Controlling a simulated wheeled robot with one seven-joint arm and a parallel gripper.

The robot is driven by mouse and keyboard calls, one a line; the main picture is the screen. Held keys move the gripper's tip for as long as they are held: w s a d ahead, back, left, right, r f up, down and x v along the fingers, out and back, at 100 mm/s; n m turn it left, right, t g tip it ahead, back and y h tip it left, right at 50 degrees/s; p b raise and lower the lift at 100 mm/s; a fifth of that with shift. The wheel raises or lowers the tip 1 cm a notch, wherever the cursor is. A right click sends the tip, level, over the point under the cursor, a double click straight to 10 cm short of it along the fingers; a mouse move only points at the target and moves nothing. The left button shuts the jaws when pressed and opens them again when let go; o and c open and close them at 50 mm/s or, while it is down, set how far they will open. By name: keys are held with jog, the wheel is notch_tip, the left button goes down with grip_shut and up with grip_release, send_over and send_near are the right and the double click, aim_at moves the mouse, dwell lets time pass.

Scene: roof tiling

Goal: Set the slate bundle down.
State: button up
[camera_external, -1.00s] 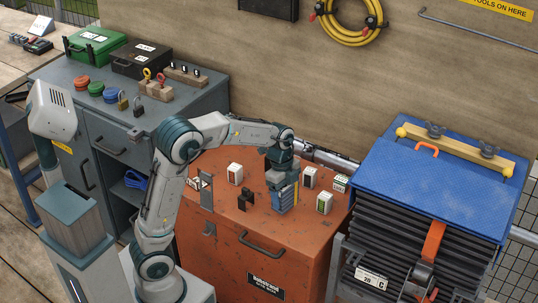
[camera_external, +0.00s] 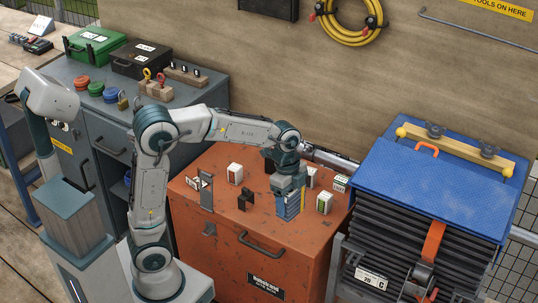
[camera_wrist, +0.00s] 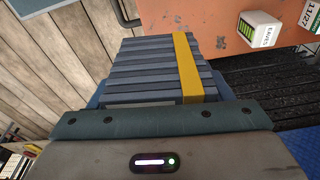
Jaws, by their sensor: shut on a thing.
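The slate bundle (camera_external: 288,206) is a stack of blue-grey slats with a yellow strap. My gripper (camera_external: 288,186) is shut on it from above, over the front right part of the orange cabinet top (camera_external: 228,210). In the wrist view the bundle (camera_wrist: 140,75) fills the middle, with its yellow strap (camera_wrist: 187,65) right of centre. The gripper's fingertips are hidden there. I cannot tell whether the bundle's lower end touches the cabinet top.
White labelled boxes stand close to the bundle, one at its right (camera_external: 324,203) and one farther left (camera_external: 235,173). Small black blocks (camera_external: 245,199) sit left of it. A blue-covered rack (camera_external: 440,180) stands right of the cabinet.

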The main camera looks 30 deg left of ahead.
jog(key=w+a+n+t+p, duration=0.1)
jog(key=w+a+n+p, duration=0.85)
jog(key=w+a, duration=1.2)
jog(key=shift+n+y, duration=0.3)
jog(key=shift+n, duration=0.15)
jog(key=w+a+f, duration=0.1)
jog(key=a+f, duration=0.1)
jog(key=a, duration=0.2)
jog(key=w+a+f+b, duration=0.1)
jog(key=a+f, duration=0.1)
jog(key=a, duration=0.1)
jog(key=w+a+f, duration=0.1)
jog(key=a+f, duration=0.2)
jog(key=a, duration=0.1)
jog(key=shift+a, duration=0.3)
jog(key=shift+f+b, duration=0.45)
jog(key=shift+f, duration=1.45)
jog(key=shift+f, duration=0.1)
jog(key=o, duration=1.4)
jog(key=shift+f, duration=0.1)
jog(key=shift+c, duration=0.2)
